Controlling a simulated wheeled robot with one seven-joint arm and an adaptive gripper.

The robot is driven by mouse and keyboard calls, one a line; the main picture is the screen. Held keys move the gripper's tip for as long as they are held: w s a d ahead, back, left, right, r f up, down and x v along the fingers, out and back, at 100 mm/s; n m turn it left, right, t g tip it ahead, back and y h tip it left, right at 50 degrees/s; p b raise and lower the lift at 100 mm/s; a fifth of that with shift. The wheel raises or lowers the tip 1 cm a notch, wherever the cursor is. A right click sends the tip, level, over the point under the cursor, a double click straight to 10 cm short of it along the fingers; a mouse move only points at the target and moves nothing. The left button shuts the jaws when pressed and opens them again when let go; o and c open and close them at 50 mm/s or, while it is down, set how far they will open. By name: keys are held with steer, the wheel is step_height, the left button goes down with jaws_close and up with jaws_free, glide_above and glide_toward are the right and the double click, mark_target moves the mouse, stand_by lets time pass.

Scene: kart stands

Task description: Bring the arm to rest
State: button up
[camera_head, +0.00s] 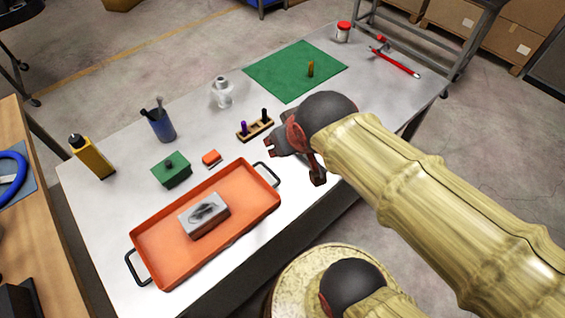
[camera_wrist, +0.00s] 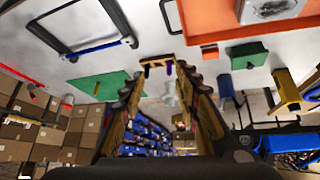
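My gripper (camera_head: 293,163) is above the near right part of the white table (camera_head: 340,125), just right of a small wooden peg block (camera_head: 255,129) in the head view. My arm reaches in from the lower right. In the wrist view, the two fingers of my gripper (camera_wrist: 161,82) stand apart with a clear gap. Nothing is held between them. The peg block (camera_wrist: 157,64) and a clear bottle (camera_wrist: 170,92) show beyond the gap. The exact height of my gripper above the table is hard to tell.
An orange tray (camera_head: 158,234) with a grey box (camera_head: 204,214) lies front left. A green box (camera_head: 171,170), blue cup (camera_head: 161,126), yellow bottle (camera_head: 91,157) and clear bottle (camera_head: 221,93) stand behind. A green mat (camera_head: 285,74) and red-handled tool (camera_head: 396,62) lie far right.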

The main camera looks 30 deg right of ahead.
steer(key=s+a+r+g+y, duration=0.1)
steer(key=s+a, duration=0.2)
steer(key=s, duration=0.3)
steer(key=shift+a+n, duration=0.3)
steer(key=shift+a, duration=0.1)
steer(key=shift+d, duration=0.1)
